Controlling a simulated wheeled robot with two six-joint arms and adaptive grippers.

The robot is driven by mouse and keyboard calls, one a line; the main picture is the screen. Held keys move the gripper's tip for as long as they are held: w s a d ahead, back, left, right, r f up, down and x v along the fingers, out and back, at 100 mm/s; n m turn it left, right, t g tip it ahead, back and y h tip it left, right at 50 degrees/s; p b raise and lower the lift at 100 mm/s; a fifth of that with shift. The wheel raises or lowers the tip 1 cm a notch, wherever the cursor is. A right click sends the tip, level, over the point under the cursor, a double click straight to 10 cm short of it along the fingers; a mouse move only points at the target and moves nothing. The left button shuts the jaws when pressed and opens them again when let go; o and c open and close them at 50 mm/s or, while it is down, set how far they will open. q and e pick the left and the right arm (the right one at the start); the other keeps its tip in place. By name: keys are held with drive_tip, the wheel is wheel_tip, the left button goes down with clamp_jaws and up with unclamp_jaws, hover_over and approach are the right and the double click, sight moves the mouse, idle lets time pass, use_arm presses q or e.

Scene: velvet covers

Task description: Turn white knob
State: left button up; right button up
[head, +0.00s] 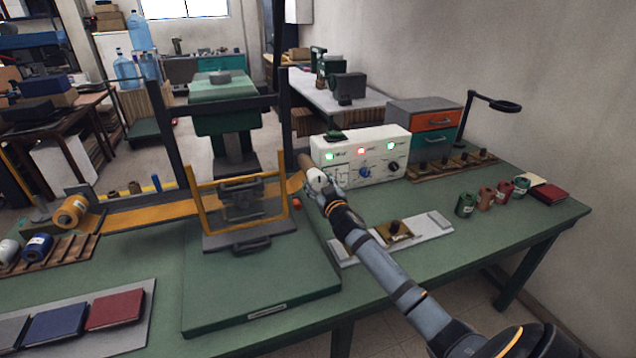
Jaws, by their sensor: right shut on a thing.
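A white control box (388,143) stands on the green bench, with lit square lamps, a blue knob (365,172) and a black knob (393,167) on its front. My right arm reaches in from the lower right. My right gripper (316,176) is at the left end of the box's front, shut on what appears to be the white knob. The gripper covers that knob, so its angle cannot be told. My left gripper is out of view.
A yellow-framed guard (207,226) stands just left of my right gripper, beside an orange strip (142,214). Several spools (466,204) stand at right. The bench's front right is clear.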

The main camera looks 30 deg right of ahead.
drive_tip(key=n+p, duration=0.2)
drive_tip(key=n, duration=0.4)
drive_tip(key=shift+r, duration=0.1)
drive_tip(key=shift+d+n+p, duration=0.1)
drive_tip(key=shift+n+p, duration=0.7)
drive_tip(key=shift+n, duration=1.8)
drive_tip(key=o, duration=1.2)
drive_tip(key=shift+s, duration=0.15)
drive_tip(key=v, duration=1.1)
drive_tip(key=shift+s, duration=0.35)
